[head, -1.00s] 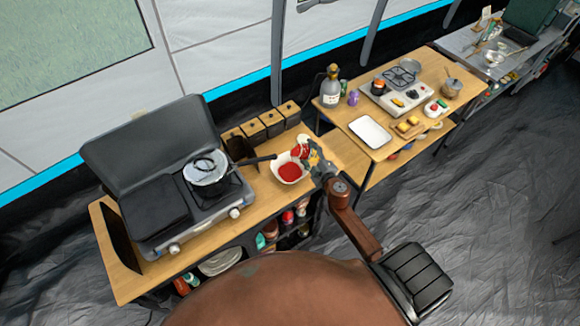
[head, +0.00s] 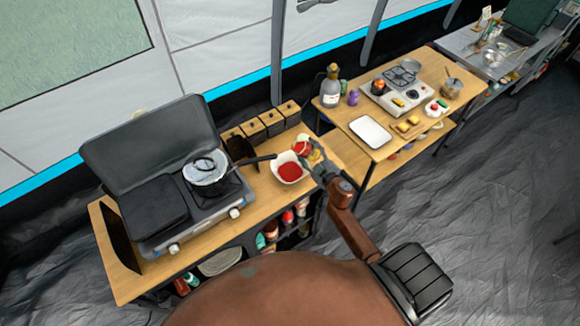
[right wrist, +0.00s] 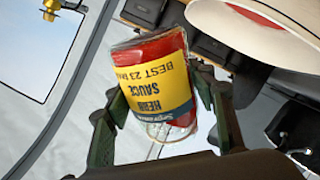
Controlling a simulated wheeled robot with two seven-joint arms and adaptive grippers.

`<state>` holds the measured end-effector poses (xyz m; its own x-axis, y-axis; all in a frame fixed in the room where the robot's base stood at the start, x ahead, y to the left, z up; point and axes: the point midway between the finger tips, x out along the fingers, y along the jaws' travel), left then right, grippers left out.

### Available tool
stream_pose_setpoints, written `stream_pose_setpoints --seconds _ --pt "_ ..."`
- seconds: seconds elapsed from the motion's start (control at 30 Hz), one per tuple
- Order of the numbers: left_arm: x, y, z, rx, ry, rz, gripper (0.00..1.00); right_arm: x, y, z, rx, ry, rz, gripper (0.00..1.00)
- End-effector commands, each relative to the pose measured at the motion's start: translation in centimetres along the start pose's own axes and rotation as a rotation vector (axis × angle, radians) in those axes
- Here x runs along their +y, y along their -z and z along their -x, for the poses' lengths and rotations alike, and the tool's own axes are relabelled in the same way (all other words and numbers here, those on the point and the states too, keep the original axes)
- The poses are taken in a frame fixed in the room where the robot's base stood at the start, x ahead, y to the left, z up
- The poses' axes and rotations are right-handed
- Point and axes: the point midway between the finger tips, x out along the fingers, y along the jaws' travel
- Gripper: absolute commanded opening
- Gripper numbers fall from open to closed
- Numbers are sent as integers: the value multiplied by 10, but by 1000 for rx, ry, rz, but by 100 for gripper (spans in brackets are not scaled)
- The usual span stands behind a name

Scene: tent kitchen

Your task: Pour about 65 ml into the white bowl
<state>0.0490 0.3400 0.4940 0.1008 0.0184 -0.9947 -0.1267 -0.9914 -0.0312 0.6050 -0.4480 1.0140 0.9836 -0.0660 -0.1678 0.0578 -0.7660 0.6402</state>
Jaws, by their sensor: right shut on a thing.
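The white bowl (head: 290,180) stands on the wooden counter right of the stove, with red sauce in it. At the right wrist view's top right, the bowl (right wrist: 270,35) shows as a pale curved shape with a red patch. My right gripper (head: 315,160) is shut on a sauce jar (head: 303,147), tilted over the bowl's right rim. In the right wrist view the jar (right wrist: 152,85) sits between both fingers, its yellow and blue label upside down and red sauce inside. Whether sauce is flowing cannot be told. My left gripper is not in view.
A pot (head: 205,168) sits on the camping stove (head: 185,210), its dark handle reaching close to the bowl. Several dark boxes (head: 270,122) line the counter's back edge. A second table (head: 345,112) with a white tray (head: 370,131) stands to the right.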

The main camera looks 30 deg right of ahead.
Motion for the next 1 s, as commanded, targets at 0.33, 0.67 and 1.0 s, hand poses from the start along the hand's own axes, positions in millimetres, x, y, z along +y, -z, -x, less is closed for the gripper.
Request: stream_pose_setpoints --seconds 0.33,0.67,1.0 --pt "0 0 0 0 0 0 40 1 2 0 4 -1 -4 5" --pt "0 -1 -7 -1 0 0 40 6 -8 1 66 -1 -238 5" --pt "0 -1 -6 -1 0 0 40 11 -12 2 100 0 -364 5"
